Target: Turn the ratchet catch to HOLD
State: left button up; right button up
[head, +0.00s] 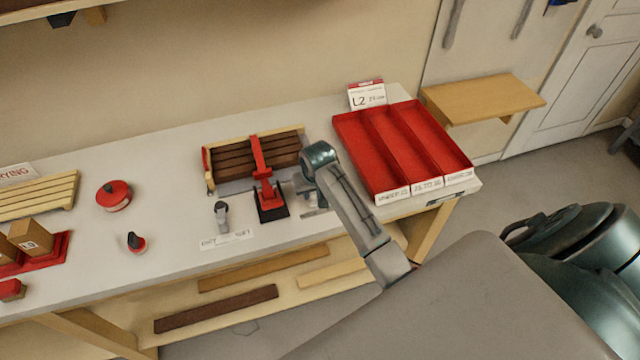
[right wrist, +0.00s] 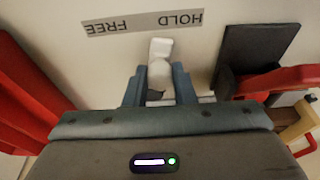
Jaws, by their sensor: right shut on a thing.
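The ratchet catch (right wrist: 160,62) is a small pale lever, seen in the right wrist view between the fingers of my right gripper (right wrist: 159,85). Its tip points toward a grey label (right wrist: 143,23) that reads FREE and HOLD upside down. The tip lies near the label's middle, slightly toward the HOLD side. My right gripper also shows in the head view (head: 308,192), low over the bench beside the red clamp; it is shut on the catch. My arm hides the catch in the head view. My left gripper is not in view.
A red clamp on a black base (head: 271,204) stands left of the gripper, in front of a dark slatted piece (head: 235,170). A red three-channel tray (head: 352,153) is close on the right. A grey knob (head: 222,215) stands farther left.

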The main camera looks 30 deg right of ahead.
jog(key=shift+w+a, duration=0.5)
jog(key=shift+a, duration=0.25)
jog(key=shift+w+a, duration=0.2)
jog(key=shift+w, duration=0.05)
dwell(0.4)
jog(key=o, duration=0.7)
jog(key=shift+o, duration=0.2)
notch_tip(320, 180, up, 9)
dwell(0.4)
dwell(0.3)
